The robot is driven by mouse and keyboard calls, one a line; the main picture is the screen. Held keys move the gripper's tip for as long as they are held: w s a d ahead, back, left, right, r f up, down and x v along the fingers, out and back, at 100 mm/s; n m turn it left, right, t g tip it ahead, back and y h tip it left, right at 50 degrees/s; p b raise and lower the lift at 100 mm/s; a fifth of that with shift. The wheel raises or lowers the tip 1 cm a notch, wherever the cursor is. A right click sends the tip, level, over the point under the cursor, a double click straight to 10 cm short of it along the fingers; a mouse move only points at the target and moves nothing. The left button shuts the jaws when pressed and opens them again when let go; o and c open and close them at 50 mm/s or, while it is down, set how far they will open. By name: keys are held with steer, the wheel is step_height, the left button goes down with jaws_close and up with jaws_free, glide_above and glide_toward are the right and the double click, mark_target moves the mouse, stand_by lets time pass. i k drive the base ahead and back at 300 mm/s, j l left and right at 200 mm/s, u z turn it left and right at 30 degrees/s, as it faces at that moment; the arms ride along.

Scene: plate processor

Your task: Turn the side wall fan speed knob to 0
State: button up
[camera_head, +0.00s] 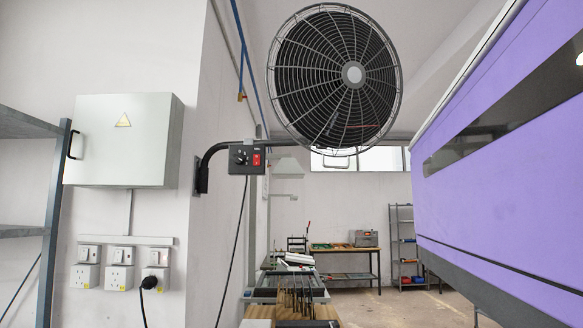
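The wall fan (335,75) has a round dark cage with a grey hub and is held on a black bent arm fixed to the wall. Its control box (246,160) hangs on that arm, left of and below the cage. The speed knob (240,157) is a small dark dial on the left of the box face. The knob's setting is too small to read. My gripper is not in this view.
A grey electrical cabinet (122,140) is on the left wall, above several sockets (119,277). A metal shelf (50,215) stands at the left edge. A large purple machine (510,150) fills the right side. A tool bench (262,311) stands below the fan.

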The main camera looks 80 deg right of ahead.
mark_target(239, 159)
steer(key=z, duration=1.5)
steer(key=i+j, duration=0.1)
steer(key=j, duration=0.15)
steer(key=i+j, duration=0.15)
steer(key=j+u, duration=0.05)
steer(key=j, duration=0.05)
